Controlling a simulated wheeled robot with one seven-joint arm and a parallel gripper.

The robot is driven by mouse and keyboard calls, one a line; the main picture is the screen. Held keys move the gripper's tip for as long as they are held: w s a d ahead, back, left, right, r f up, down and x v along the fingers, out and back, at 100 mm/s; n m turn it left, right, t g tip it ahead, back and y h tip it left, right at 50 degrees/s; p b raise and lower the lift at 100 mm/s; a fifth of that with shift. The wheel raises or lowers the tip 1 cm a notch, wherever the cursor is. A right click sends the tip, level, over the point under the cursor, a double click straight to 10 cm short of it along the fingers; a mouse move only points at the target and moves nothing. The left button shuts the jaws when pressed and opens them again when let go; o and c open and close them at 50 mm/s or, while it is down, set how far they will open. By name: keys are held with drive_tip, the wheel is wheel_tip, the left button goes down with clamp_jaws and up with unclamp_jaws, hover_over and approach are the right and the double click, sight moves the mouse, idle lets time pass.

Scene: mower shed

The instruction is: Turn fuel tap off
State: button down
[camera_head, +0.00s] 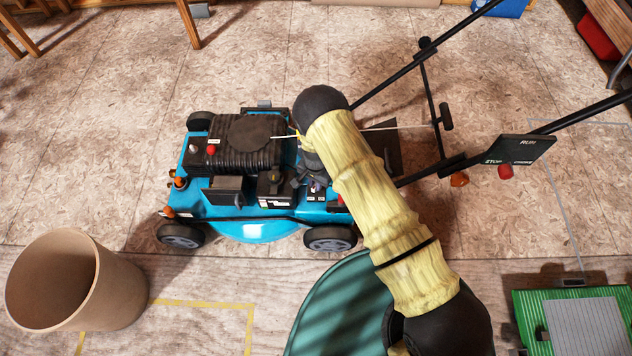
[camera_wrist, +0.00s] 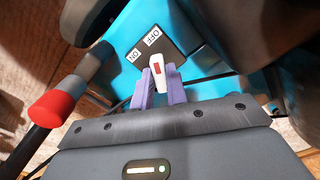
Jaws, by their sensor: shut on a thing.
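In the wrist view, the fuel tap lever (camera_wrist: 156,66) is white with a red mark. In the head view, the blue mower (camera_head: 262,229) stands mid-floor, and my arm hides most of the tap area.
A red-capped knob (camera_wrist: 55,107) is close left of my gripper. The mower's engine (camera_head: 232,140) and its handle bars (camera_head: 385,83) flank my arm. A brown bin (camera_head: 120,292) stands at lower left, and a green-framed grey panel (camera_head: 585,325) at lower right. The upper-left floor is mostly clear.

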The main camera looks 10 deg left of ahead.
sight(315, 184)
drive_tip(key=shift+s+m, duration=0.1)
drive_tip(key=shift+m, duration=1.5)
drive_tip(key=c, duration=1.4)
unclamp_jaws()
drive_tip(key=shift+r, duration=0.15)
wheel_tip(315, 184, up, 17)
drive_tip(key=p, duration=0.5)
drive_tip(key=shift+r, duration=0.1)
